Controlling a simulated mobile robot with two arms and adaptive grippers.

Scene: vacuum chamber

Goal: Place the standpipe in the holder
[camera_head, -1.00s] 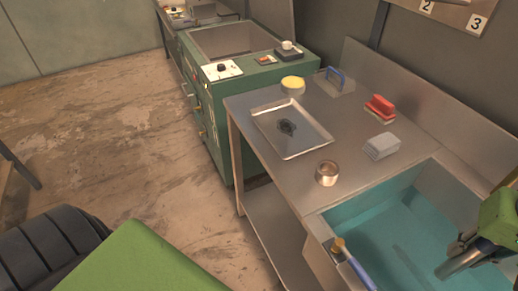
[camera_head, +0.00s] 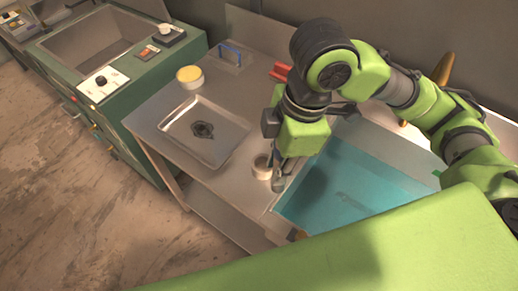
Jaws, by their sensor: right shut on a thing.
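My right gripper (camera_head: 281,164) points down at the sink's near-left edge. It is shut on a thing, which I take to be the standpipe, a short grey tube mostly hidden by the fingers. A small round copper-coloured cup (camera_head: 261,168), perhaps the holder, stands on the steel bench just left of the fingers. The fingers overlap the cup's right side in this view; I cannot tell whether they touch it. My left gripper is not in view.
A metal tray (camera_head: 202,131) with a dark round mark lies on the steel bench (camera_head: 165,112). A yellow-topped tub (camera_head: 190,77) and a blue-handled tool (camera_head: 230,56) stand behind it. The teal basin (camera_head: 345,185) is to the right. A green machine (camera_head: 105,60) adjoins the bench.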

